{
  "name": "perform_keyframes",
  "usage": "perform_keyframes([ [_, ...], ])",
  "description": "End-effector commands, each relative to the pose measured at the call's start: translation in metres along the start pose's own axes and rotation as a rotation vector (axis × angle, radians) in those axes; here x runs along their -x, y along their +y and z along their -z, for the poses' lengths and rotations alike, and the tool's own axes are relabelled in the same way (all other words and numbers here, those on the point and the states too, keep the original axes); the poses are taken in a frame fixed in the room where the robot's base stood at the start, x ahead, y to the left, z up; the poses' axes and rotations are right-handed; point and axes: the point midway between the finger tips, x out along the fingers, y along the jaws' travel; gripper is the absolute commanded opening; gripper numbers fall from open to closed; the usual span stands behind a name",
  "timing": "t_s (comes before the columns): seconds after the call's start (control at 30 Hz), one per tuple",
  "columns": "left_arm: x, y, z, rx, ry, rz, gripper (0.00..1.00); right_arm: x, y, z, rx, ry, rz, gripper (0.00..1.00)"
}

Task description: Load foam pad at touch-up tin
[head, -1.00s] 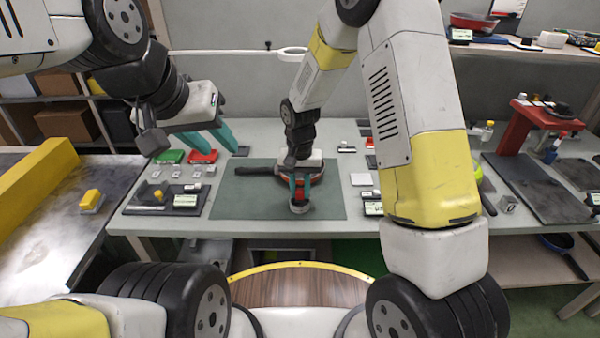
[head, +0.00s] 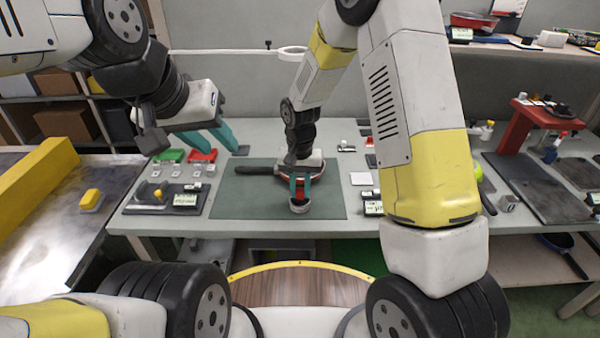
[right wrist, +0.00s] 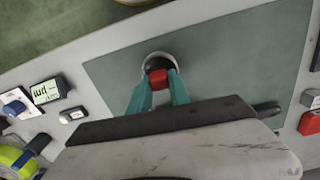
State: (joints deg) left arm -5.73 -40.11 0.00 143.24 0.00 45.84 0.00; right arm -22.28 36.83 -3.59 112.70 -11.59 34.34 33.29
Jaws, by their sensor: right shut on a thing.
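My right gripper (head: 300,192) is shut on the foam pad's red block (right wrist: 159,78), held between its teal fingers. Below the block, a round dark part sits at the ring-shaped touch-up tin (head: 299,207), whose pale rim (right wrist: 147,58) shows in the right wrist view. The pad's underside is hidden, so I cannot tell how deep it sits. A pan with a black handle (head: 257,170) lies on the green mat behind the tin, partly covered by my right gripper. My left gripper (head: 208,141) is open and empty above the back left of the bench.
Green (head: 171,156) and red (head: 203,156) trays stand at the bench's back left. A dark tray with a label (head: 185,200) lies left of the mat (head: 235,203). A red stand (head: 548,117) is at the right. The mat's front left is clear.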

Motion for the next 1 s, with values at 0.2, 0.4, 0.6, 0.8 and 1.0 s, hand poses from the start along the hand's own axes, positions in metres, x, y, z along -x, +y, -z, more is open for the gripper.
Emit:
perform_keyframes([
  [0.2,0.000,0.000,0.000,0.000,0.000,0.000,0.36,0.019,-0.001,0.001,0.000,0.004,0.002,0.00],
  [0.4,0.000,0.000,0.000,0.000,0.000,0.000,0.36,0.036,-0.001,0.002,0.000,0.005,0.002,0.00],
  [0.6,0.000,0.000,0.000,0.000,0.000,0.000,0.36,0.052,-0.001,0.001,0.000,0.005,0.003,0.00],
  [0.8,0.000,0.000,0.000,0.000,0.000,0.000,0.36,0.065,-0.001,0.001,0.000,0.005,0.003,0.00],
  [1.0,0.000,0.000,0.000,0.000,0.000,0.000,0.36,0.068,-0.001,0.001,0.000,0.004,0.002,0.00],
])
